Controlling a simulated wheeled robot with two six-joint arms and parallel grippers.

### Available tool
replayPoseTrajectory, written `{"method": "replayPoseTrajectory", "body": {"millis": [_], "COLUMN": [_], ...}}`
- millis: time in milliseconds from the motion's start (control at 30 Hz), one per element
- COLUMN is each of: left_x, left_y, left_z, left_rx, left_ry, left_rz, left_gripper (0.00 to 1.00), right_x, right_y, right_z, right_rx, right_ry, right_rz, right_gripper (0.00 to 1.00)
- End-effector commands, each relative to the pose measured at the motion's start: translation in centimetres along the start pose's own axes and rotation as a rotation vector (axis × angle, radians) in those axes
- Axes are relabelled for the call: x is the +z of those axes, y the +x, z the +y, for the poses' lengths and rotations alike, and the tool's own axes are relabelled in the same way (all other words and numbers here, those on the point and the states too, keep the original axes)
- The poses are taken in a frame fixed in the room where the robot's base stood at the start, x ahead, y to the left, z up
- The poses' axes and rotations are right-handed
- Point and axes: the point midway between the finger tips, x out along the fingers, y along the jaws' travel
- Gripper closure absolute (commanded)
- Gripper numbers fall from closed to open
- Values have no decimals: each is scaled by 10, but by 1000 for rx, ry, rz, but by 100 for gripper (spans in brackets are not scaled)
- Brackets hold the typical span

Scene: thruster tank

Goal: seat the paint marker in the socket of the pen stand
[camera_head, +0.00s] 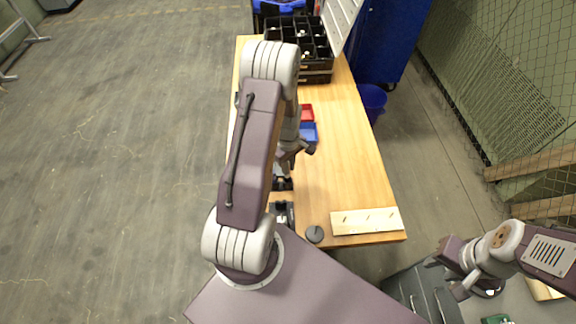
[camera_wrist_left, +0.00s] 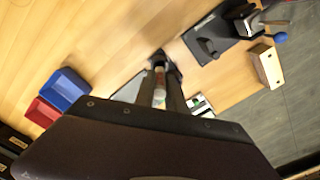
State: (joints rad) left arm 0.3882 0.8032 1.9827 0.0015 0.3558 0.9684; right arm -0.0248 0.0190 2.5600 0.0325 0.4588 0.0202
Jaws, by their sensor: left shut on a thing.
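My left gripper (camera_wrist_left: 161,78) is shut on the paint marker (camera_wrist_left: 158,88), a slim pale stick with coloured bands, seen between the fingers in the left wrist view. In the head view my left gripper (camera_head: 292,150) is over the left part of the wooden table, largely hidden by its own arm, and the marker cannot be made out there. I cannot clearly identify the pen stand or its socket. A small round black disc (camera_head: 315,234) lies at the table's near edge. My right gripper (camera_head: 448,276) is off the table at the lower right, its fingers apart and empty.
Red (camera_head: 306,113) and blue (camera_head: 309,133) trays lie beyond my left gripper. A black divided crate (camera_head: 298,45) stands at the far end. A pale wooden block with pegs (camera_head: 366,221) lies at the near right. The table's right middle is clear.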

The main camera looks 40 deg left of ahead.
Motion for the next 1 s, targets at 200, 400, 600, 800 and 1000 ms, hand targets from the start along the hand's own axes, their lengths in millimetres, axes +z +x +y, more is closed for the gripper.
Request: {"method": "replayPoseTrajectory", "body": {"millis": [200, 400, 600, 800, 1000], "left_x": [0, 0, 0, 0, 0], "left_y": [0, 1, 7, 13, 14], "left_z": [0, 0, 0, 0, 0], "left_rx": [0, 0, 0, 0, 0], "left_ry": [0, 0, 0, 0, 0], "left_rz": [0, 0, 0, 0, 0], "left_gripper": [100, 100, 100, 100, 100], "right_x": [0, 0, 0, 1, 1], "right_y": [0, 1, 5, 9, 9], "right_z": [0, 0, 0, 0, 0], "right_rx": [0, 0, 0, 0, 0], "right_ry": [0, 0, 0, 0, 0], "right_rz": [0, 0, 0, 0, 0], "right_gripper": [64, 64, 64, 64, 64]}}
